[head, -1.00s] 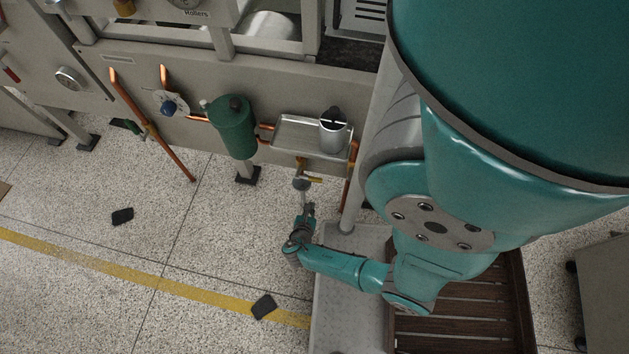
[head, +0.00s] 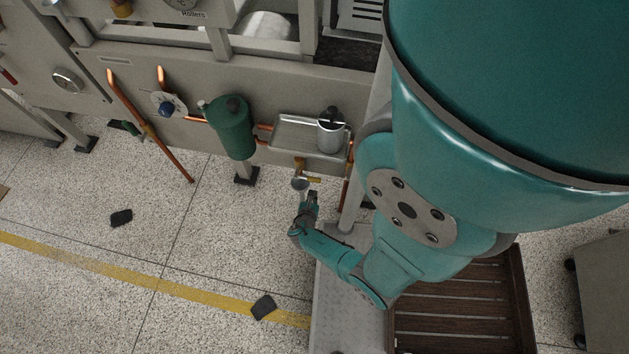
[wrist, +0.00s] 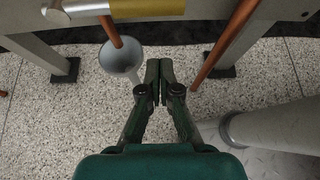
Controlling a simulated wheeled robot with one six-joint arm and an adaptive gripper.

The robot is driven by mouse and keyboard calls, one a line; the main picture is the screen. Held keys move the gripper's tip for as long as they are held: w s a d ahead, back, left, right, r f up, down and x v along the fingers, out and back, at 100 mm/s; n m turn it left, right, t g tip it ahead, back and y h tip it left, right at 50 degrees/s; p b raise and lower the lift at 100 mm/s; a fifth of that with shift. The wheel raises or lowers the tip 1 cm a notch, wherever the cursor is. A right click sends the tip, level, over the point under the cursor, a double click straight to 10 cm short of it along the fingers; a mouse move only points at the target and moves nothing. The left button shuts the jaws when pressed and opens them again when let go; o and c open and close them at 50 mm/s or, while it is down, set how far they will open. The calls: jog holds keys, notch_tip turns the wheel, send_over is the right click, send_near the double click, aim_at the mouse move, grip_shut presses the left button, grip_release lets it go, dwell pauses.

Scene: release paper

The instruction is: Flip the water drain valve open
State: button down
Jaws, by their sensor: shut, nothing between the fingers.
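A brass-yellow bar with a silver rounded end, which looks like the drain valve's handle (wrist: 145,9), crosses the top of the wrist view. In the head view the small yellow handle (head: 313,180) sits under the metal tray, and its exact setting is too small to tell. A copper drain pipe (wrist: 111,31) runs down from it into a grey funnel (wrist: 121,58). My gripper (wrist: 159,65) is shut and empty, its tips together just right of the funnel and apart from the handle. In the head view my gripper (head: 313,194) is just below the handle.
The metal tray (head: 285,143) holds a silver cup (head: 331,135). A green canister (head: 232,126) stands to its left. A second copper pipe (wrist: 222,45) stands right of my gripper. A grey column (wrist: 276,125) rises at lower right. Speckled floor to the left is mostly clear.

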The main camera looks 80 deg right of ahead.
jog(key=shift+s+d+r, duration=0.1)
jog(key=shift+d+r, duration=1.2)
jog(key=shift+r, duration=0.15)
